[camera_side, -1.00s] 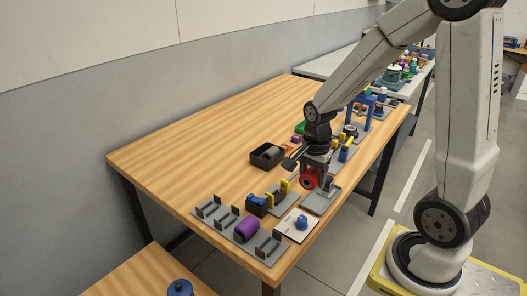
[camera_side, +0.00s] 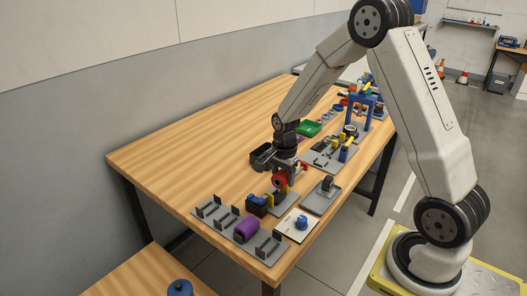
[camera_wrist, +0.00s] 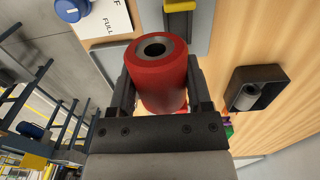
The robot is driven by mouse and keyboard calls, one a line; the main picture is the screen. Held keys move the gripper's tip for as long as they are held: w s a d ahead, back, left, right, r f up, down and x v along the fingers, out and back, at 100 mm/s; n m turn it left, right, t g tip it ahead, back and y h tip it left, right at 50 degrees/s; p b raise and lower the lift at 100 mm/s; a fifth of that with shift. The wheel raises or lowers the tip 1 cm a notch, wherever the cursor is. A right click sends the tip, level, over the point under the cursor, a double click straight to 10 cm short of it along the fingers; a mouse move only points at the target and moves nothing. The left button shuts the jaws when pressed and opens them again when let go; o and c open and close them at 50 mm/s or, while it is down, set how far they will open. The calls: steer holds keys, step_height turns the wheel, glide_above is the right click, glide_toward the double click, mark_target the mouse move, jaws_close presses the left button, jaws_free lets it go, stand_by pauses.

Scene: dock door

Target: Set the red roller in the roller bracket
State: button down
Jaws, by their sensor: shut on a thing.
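My gripper (camera_side: 285,168) is shut on the red roller (camera_side: 279,179) and holds it above the table, near a yellow-marked grey fixture. In the wrist view the red roller (camera_wrist: 158,88) sits between the two dark fingers, its grey hollow end showing. The roller bracket appears to be the long grey plate (camera_side: 222,226) with upright dark brackets at the table's near left corner. A purple roller (camera_side: 247,228) sits in its middle. The brackets on either side of it look empty. My gripper is behind and right of this plate, apart from it.
A black box with blue parts (camera_side: 257,207) stands between plate and gripper. A white card with a blue knob (camera_side: 301,223) lies right of it. A grey tray (camera_side: 318,201) holds a dark upright piece. A black bin (camera_wrist: 257,93) holds a grey cylinder. The table's left side is clear.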

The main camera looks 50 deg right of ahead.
mark_target(277, 197)
steer(key=shift+w+d+f, duration=0.2)
steer(key=shift+w+f, duration=0.7)
steer(key=shift+f, duration=0.2)
steer(key=shift+w+f, duration=0.15)
steer(key=shift+f, duration=0.05)
steer(key=shift+w+d+f, duration=0.1)
steer(key=shift+f, duration=1.55)
steer(key=shift+f, duration=0.4)
jaws_free()
steer(key=shift+r, duration=0.15)
steer(key=shift+r, duration=6.3)
